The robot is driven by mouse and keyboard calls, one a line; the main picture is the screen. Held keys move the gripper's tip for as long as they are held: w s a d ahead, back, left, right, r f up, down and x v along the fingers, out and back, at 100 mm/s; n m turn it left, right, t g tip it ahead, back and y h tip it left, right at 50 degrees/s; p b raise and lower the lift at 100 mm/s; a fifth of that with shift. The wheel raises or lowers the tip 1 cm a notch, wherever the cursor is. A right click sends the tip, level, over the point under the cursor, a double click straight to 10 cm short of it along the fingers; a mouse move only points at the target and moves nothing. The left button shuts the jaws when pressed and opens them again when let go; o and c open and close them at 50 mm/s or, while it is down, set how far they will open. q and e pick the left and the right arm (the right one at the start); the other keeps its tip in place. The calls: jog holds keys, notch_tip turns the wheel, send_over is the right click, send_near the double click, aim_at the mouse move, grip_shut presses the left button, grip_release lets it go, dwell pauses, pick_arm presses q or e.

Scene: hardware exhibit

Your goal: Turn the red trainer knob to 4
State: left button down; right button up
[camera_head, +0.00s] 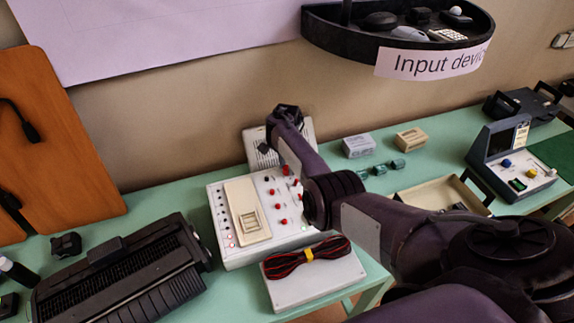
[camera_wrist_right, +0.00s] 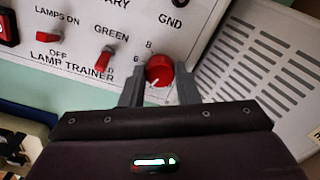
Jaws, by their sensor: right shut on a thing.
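The white lamp trainer panel (camera_head: 222,200) lies on the green table, with several small red switches and knobs. In the right wrist view, the round red knob (camera_wrist_right: 159,68) sits near the panel's edge, with a white pointer line toward the bottom, slightly left. An 8 and what looks like a 6 show at its upper left; other marks are hidden or unclear. My right gripper (camera_wrist_right: 159,82) is shut on this knob, one finger on each side. In the head view my right arm hides the fingers and the knob. My left gripper is not in view.
A grey grilled device (camera_head: 252,140) stands against the trainer's far edge. Red and black cables (camera_head: 305,262) lie on a grey box in front. A black typewriter-like machine (camera_head: 125,275) is at left. Small boxes (camera_head: 358,146) and an open tray (camera_head: 430,196) are at right. A dark shelf (camera_head: 345,38) hangs above.

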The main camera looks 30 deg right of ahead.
jog(key=m, duration=0.4)
jog(key=shift+m+b, duration=0.35)
jog(key=shift+m, duration=0.05)
dwell(0.4)
jog(key=o, duration=1)
jog(key=shift+c, duration=0.2)
notch_tip(320, 180, up, 8)
jog(key=shift+f+p, duration=0.15)
jog(key=shift+p, duration=0.5)
